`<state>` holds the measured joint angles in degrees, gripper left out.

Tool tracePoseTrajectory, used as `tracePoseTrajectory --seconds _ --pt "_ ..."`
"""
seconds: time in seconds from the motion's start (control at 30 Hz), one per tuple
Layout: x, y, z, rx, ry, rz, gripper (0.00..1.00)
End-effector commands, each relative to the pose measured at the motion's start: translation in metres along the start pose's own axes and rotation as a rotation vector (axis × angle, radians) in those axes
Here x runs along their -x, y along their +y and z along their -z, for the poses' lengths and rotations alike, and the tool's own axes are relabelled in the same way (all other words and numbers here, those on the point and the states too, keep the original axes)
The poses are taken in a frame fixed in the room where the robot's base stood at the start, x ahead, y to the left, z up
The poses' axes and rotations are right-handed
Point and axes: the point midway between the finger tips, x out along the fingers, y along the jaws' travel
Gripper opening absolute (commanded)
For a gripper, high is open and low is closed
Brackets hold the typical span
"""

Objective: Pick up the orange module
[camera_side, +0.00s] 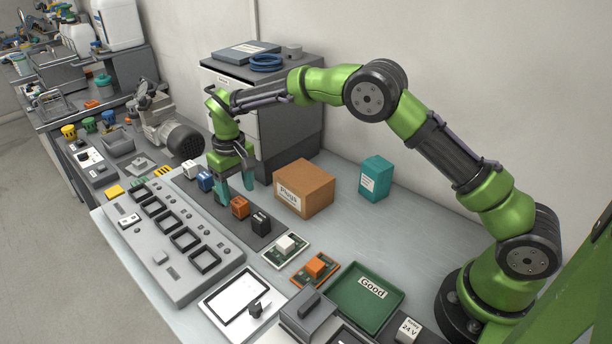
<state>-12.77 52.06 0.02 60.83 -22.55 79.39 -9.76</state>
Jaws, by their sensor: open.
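An orange module (240,207) sits on a dark grey strip (223,213), between a blue module (205,181) and a black module (261,222). My gripper (235,190) points down with its teal fingers apart and nothing between them. It is just behind and above the orange module in the picture. I cannot tell the exact gap between the fingertips and the module.
A white module (191,169) stands at the strip's far end. A cardboard box (305,188) and a teal box (375,178) stand to the right. A grey panel with square frames (172,263) lies in front. A green "Good" tray (348,312) lies lower right.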

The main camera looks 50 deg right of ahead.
Motion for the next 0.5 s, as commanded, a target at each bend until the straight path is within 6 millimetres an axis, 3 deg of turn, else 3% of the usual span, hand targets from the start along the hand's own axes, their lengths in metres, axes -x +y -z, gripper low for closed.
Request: tracePoseTrajectory --seconds 0.3,0.5 --pt "-0.041 -0.001 -0.005 -0.001 -0.003 0.000 0.62" --pt "-0.053 -0.002 -0.004 0.000 0.001 0.001 0.62"
